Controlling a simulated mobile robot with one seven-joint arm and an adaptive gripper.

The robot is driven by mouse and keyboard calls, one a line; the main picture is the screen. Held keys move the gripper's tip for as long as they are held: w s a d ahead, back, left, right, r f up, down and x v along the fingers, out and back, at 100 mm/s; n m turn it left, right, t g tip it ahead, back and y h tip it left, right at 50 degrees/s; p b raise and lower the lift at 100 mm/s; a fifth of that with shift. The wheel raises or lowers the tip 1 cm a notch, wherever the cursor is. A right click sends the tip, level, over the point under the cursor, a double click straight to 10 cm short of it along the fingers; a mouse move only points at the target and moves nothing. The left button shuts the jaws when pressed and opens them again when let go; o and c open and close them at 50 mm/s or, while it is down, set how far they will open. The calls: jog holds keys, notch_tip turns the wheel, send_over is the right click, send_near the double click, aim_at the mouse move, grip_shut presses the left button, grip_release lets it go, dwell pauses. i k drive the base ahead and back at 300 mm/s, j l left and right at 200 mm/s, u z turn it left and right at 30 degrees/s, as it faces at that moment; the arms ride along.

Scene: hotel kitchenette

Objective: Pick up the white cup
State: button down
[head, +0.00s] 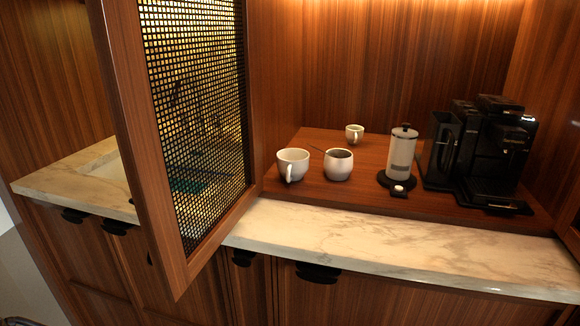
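A white cup (293,164) with its handle toward the front stands upright on the brown wooden board at the left. A rounder white pot (338,166) with a spoon sticking out stands just right of it, a small gap between them. A smaller pale cup (354,133) stands farther back. My gripper is not in view.
A mesh-panelled cabinet door (195,120) stands open in front, left of the cups. A white canister (401,155) and black coffee machine (490,150) stand right on the board (335,196). The marble counter strip (380,240) in front is clear.

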aim_at(292, 164)
jog(key=i+l+z, duration=0.1)
jog(key=l, duration=0.3)
jog(key=i+l+z, duration=0.1)
jog(key=i+l, duration=0.2)
jog(key=i+l+z, duration=0.15)
jog(key=l, duration=0.35)
jog(key=i, duration=0.1)
